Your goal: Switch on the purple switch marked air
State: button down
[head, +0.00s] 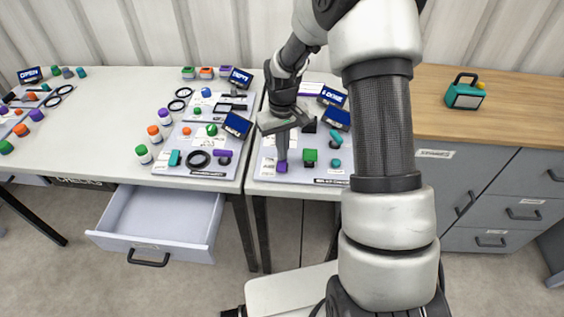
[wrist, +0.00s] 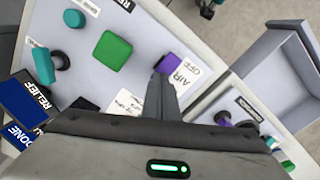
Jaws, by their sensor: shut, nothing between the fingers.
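The purple switch (wrist: 169,64) sits on the grey panel beside a white label reading AIR and OFF (wrist: 183,77) in the wrist view. In the head view the purple switch (head: 282,167) shows just below my fingertips, near the front left of the right-hand panel. My gripper (head: 281,156) is shut and empty, pointing down at the switch. In the wrist view its fingertips (wrist: 160,80) overlap the switch's lower edge. I cannot tell whether they touch it. The switch's lower part is partly hidden by the fingers.
A green square button (wrist: 113,50) and a teal handle (wrist: 44,66) are on the same panel. Blue RELIEF (wrist: 30,97) and DONE displays stand at its edge. An open drawer (head: 160,222) juts out at the left front. A wooden-topped cabinet (head: 500,105) stands at the right.

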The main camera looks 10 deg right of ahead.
jog(key=shift+f, duration=0.25)
notch_tip(320, 180, up, 7)
jog(key=p, duration=0.4)
dwell(0.5)
dwell(0.4)
